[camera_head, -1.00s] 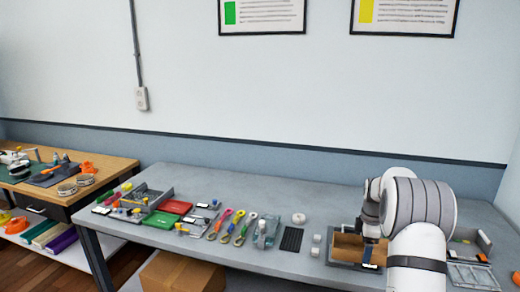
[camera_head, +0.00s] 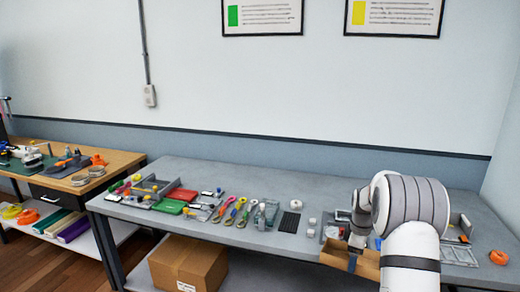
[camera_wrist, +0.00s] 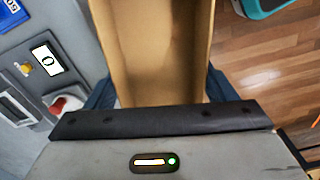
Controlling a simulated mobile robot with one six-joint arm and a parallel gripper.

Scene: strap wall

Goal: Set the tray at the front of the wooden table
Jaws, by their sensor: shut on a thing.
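A brown open tray (camera_head: 345,257) is at the front edge of the grey bench in the head view, held by my gripper (camera_head: 357,242). In the wrist view the tray (camera_wrist: 155,50) runs away from my gripper (camera_wrist: 160,97), whose dark blue fingers show at both its sides. The tray looks empty where it can be seen. My arm hides part of it in the head view. The wooden table (camera_head: 125,158) stands at the far left, apart from the tray.
The grey bench (camera_head: 260,175) holds several tools, red and green cases (camera_head: 178,200) and white rolls. A cardboard box (camera_head: 190,265) sits below it. Tools and an orange item lie on the wooden table. Wooden floor (camera_wrist: 265,60) shows beside the tray in the wrist view.

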